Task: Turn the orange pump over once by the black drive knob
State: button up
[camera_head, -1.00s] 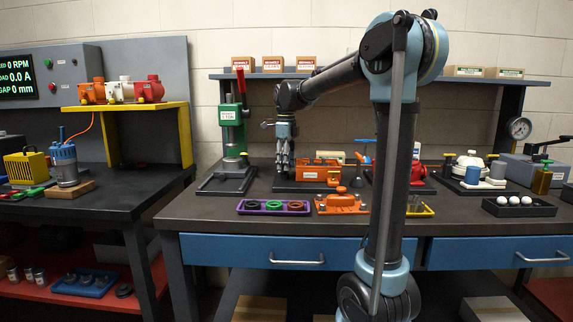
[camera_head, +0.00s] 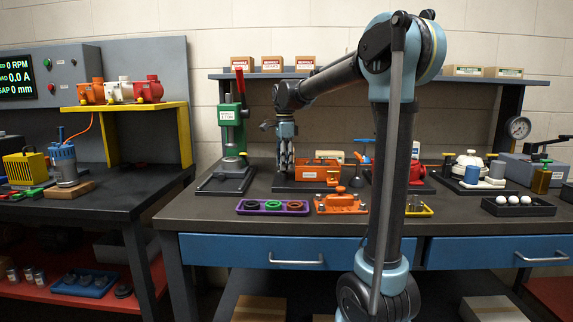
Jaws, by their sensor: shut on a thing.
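The orange pump (camera_head: 319,170) sits on a dark base plate on the workbench, right of my gripper. A pale label shows on its front. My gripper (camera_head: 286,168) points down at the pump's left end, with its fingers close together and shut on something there.
A green press (camera_head: 232,130) stands close on the left. In front lie a purple tray (camera_head: 273,207) with several rings and an orange fixture (camera_head: 341,203). A blue-handled valve (camera_head: 363,158) stands to the right. The bench's front left is clear.

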jog(key=shift+w+n, duration=0.15)
jog(key=shift+n, duration=1.05)
jog(key=shift+c, duration=0.2)
jog(key=o, duration=1.1)
jog(key=shift+a, duration=0.1)
jog(key=shift+r, duration=3.95)
